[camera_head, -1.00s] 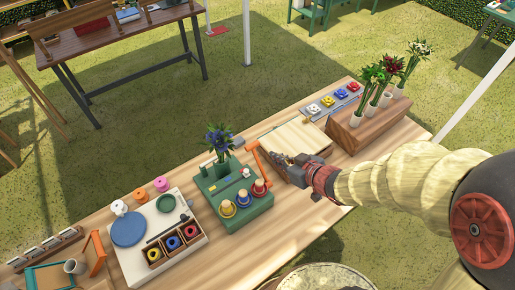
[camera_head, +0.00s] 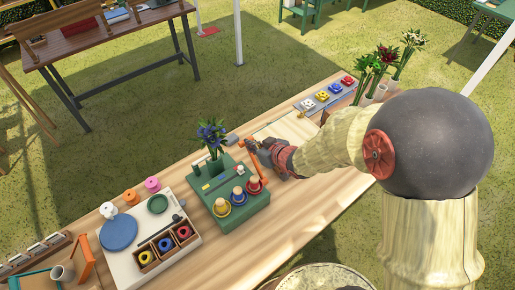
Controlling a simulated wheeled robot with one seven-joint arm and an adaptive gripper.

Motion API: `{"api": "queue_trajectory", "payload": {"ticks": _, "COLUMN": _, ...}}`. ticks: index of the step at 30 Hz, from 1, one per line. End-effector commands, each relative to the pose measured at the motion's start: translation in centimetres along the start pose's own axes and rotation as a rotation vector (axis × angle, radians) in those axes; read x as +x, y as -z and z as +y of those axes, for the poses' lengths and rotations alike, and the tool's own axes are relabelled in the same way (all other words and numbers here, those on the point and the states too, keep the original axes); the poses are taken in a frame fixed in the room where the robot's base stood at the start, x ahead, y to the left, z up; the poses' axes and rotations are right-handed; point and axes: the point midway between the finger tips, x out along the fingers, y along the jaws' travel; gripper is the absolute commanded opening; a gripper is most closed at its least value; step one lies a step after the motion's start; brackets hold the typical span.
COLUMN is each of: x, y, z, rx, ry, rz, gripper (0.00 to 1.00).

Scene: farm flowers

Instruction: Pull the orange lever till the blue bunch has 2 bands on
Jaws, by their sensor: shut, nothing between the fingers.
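The blue bunch (camera_head: 212,132) stands upright at the back of the green banding machine (camera_head: 243,207). Any bands on its stems are too small to make out. The orange lever (camera_head: 253,165) is at the machine's right side, partly hidden by my gripper. My gripper (camera_head: 248,148) is shut with nothing in it, and its fingers are at the lever's upper part; I cannot tell whether they touch it. Yellow, blue and red rings sit around pegs (camera_head: 238,194) on the machine's front.
A white tray (camera_head: 196,247) with a blue disc (camera_head: 117,232) and a wooden box (camera_head: 141,260) of coloured rings is at left. A grey strip of coloured pieces (camera_head: 330,97) and potted flowers (camera_head: 413,50) stand at the back right. Bare table lies in front of the machine.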

Motion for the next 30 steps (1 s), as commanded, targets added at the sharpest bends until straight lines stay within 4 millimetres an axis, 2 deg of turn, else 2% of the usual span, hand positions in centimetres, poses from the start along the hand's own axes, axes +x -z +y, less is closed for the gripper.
{"api": "queue_trajectory", "payload": {"ticks": 3, "x": 0.6, "y": 0.1, "z": 0.0, "rx": 0.000, "ry": 0.000, "rz": 0.001, "gripper": 0.00}}
{"api": "queue_trajectory", "payload": {"ticks": 17, "x": 0.7, "y": 0.1, "z": 0.0, "rx": 0.000, "ry": 0.000, "rz": -0.005, "gripper": 0.00}}
{"api": "queue_trajectory", "payload": {"ticks": 30, "x": 1.7, "y": 0.3, "z": 0.0, "rx": 0.000, "ry": 0.000, "rz": -0.064, "gripper": 0.00}}
